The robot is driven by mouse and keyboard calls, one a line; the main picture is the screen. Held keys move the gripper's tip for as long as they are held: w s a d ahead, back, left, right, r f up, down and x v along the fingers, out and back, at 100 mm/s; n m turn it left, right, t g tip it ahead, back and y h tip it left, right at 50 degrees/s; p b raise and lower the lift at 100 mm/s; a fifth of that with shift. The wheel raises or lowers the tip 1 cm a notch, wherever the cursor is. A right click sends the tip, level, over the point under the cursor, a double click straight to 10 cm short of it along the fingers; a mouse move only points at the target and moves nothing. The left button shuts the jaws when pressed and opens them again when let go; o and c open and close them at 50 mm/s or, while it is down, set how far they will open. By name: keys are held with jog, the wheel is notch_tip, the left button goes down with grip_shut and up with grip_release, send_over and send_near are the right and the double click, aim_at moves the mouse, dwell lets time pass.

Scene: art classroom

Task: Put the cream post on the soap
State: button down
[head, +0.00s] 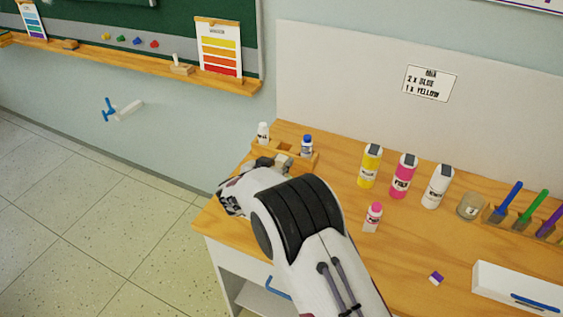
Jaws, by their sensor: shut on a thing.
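My gripper (268,164) is at the back left of the wooden table, just in front of a wooden rack. My own wrist and arm cover much of it. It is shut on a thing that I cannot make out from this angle. I cannot single out the cream post in this view. I cannot identify the soap for certain either. A small white and purple block (436,278) lies on the table at the right front, apart from my gripper.
The wooden rack (313,158) carries a white bottle (263,133) and a blue-capped bottle (307,147). A pink-capped bottle (372,218) stands right of my arm. Yellow (370,167), pink (403,177) and white (437,187) bottles stand behind it. A white box (515,288) lies right.

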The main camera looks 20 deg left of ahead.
jog(key=shift+f, duration=0.1)
jog(key=c, duration=1.8)
grip_release()
jog(key=shift+s+r, duration=0.35)
jog(key=shift+s, duration=0.2)
jog(key=v, duration=1)
jog(key=shift+s+r, duration=0.2)
jog(key=shift+s, duration=0.15)
